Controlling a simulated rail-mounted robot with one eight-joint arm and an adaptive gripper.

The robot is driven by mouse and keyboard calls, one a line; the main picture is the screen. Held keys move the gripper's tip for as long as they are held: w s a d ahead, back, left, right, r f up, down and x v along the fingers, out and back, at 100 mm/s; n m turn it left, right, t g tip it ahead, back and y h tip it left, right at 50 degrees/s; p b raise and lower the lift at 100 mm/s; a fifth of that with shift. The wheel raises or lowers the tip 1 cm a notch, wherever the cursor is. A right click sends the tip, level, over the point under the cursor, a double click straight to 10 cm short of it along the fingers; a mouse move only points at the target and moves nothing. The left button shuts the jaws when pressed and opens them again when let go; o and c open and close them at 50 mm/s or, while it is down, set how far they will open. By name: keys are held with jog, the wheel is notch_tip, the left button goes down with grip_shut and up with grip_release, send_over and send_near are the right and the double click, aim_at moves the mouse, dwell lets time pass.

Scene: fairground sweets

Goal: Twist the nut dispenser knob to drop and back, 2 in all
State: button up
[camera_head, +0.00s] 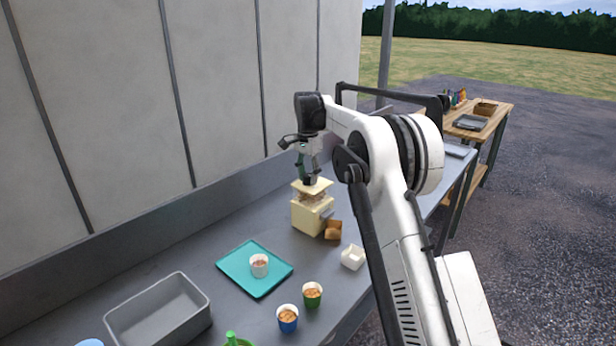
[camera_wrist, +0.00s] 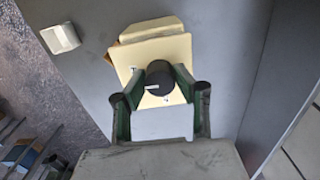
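The cream nut dispenser (camera_head: 307,217) stands on the grey counter, with a flat cream plate on top. In the wrist view its top plate (camera_wrist: 178,52) is seen from above. The dark round knob (camera_wrist: 160,78) is in the middle, its white mark pointing left. My gripper (camera_head: 309,176) points straight down over the dispenser. In the wrist view the two green and black fingers of my gripper (camera_wrist: 160,80) lean in on either side of the knob and appear to press against it. A small brown box (camera_head: 333,230) is at the dispenser's front.
A white box (camera_head: 352,257) is near the dispenser; it also shows in the wrist view (camera_wrist: 60,38). A teal tray (camera_head: 234,270) holds a white cup (camera_head: 259,265). A blue cup (camera_head: 288,318), a green cup (camera_head: 312,294) and a grey bin (camera_head: 160,308) are on the counter. A wall runs behind.

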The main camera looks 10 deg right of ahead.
aim_at(308, 175)
jog(key=o, duration=0.4)
notch_tip(308, 175, up, 12)
jog(key=shift+r, duration=0.1)
dwell(0.5)
